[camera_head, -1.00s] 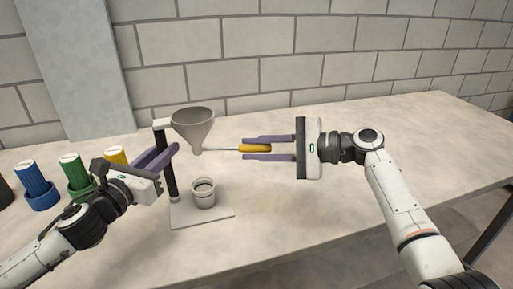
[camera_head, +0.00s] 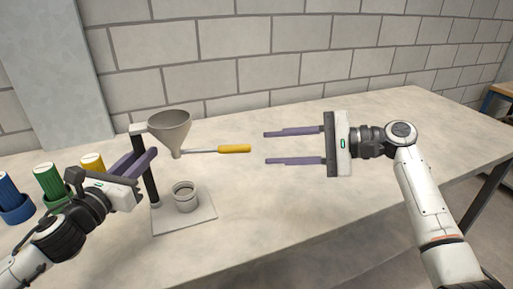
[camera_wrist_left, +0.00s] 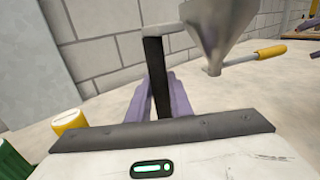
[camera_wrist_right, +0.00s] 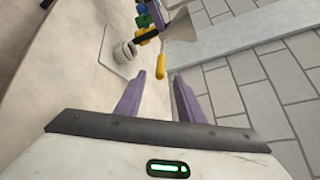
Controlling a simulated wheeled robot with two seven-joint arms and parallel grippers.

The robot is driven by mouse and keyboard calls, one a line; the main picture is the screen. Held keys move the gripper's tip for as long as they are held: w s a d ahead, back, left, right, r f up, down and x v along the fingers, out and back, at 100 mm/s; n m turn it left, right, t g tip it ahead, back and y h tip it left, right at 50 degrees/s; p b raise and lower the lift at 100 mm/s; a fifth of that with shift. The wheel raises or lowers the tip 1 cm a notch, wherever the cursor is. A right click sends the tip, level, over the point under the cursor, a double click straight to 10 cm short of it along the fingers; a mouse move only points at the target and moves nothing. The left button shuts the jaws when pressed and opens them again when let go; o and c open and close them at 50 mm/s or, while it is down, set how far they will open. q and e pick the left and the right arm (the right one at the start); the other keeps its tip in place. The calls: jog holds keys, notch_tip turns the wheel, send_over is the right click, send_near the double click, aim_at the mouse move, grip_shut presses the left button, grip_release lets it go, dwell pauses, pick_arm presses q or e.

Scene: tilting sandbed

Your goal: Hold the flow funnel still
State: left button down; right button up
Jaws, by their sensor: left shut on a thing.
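The grey funnel (camera_head: 169,122) stands on a black post (camera_head: 151,180) above a square base plate (camera_head: 200,222). A small grey cup (camera_head: 185,198) sits on the plate below and slightly right of the spout. A thin rod with a yellow handle (camera_head: 235,148) sticks out to the right from the spout. My left gripper (camera_head: 149,157) is shut on the black post; the left wrist view shows the post (camera_wrist_left: 156,75) between its purple fingers. My right gripper (camera_head: 266,148) is open and empty, right of the handle and apart from it. The right wrist view shows the handle (camera_wrist_right: 161,65) beyond its fingertips.
Blue (camera_head: 12,195), green (camera_head: 50,182) and yellow (camera_head: 93,163) capped containers stand at the left, behind my left arm. A block wall (camera_head: 250,60) runs along the back. The table (camera_head: 310,205) is clear around and below my right gripper.

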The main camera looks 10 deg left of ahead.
jog(key=shift+v, duration=0.9)
